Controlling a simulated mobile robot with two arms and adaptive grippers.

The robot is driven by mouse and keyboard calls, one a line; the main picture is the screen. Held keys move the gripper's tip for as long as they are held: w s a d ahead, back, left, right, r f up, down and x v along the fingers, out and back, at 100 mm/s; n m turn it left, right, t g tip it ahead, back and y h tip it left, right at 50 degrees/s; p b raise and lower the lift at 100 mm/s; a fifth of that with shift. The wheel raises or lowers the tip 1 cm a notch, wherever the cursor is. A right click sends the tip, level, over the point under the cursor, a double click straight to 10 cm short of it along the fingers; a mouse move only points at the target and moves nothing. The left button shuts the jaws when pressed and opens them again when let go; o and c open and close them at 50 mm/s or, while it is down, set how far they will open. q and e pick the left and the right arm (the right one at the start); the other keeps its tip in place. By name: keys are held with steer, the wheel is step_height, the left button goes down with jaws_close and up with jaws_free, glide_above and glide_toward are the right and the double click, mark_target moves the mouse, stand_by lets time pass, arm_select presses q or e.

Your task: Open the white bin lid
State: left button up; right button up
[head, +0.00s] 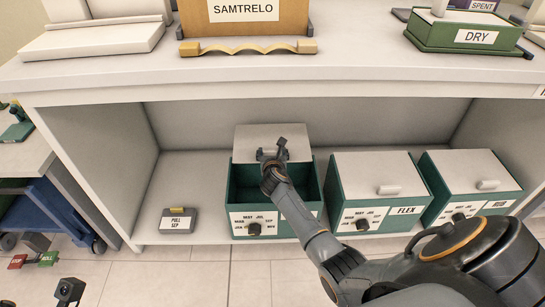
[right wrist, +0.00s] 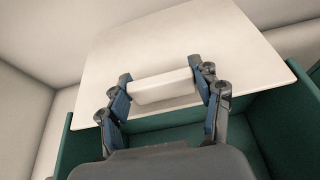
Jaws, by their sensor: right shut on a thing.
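The bin, a green box (head: 308,183) with a dial and month labels on its front, stands at the left of the row on the lower shelf. Its white lid (head: 250,138) is back from the front, and the dark inside of the bin shows. I cannot tell whether the lid is tilted or slid back. My right gripper (head: 271,154) is at the lid's front edge. In the right wrist view its fingers are shut on the ends of the white lid handle (right wrist: 162,87), with the lid panel (right wrist: 165,42) behind. My left gripper is not seen.
Two closed bins, one labelled FLEX (head: 374,170) and one at far right (head: 465,165), stand beside the open one. A small grey PULL SEP box (head: 179,220) sits on the left. The counter (head: 350,60) overhangs the shelf. A blue cart (head: 55,205) stands at left.

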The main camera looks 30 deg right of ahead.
steer(key=shift+s+a, duration=0.1)
steer(key=o, duration=1.7)
steer(key=shift+s, duration=0.1)
steer(key=v, duration=1.1)
steer(key=shift+s+a+r, duration=0.15)
steer(key=shift+s+a, duration=0.1)
steer(key=shift+s, duration=0.05)
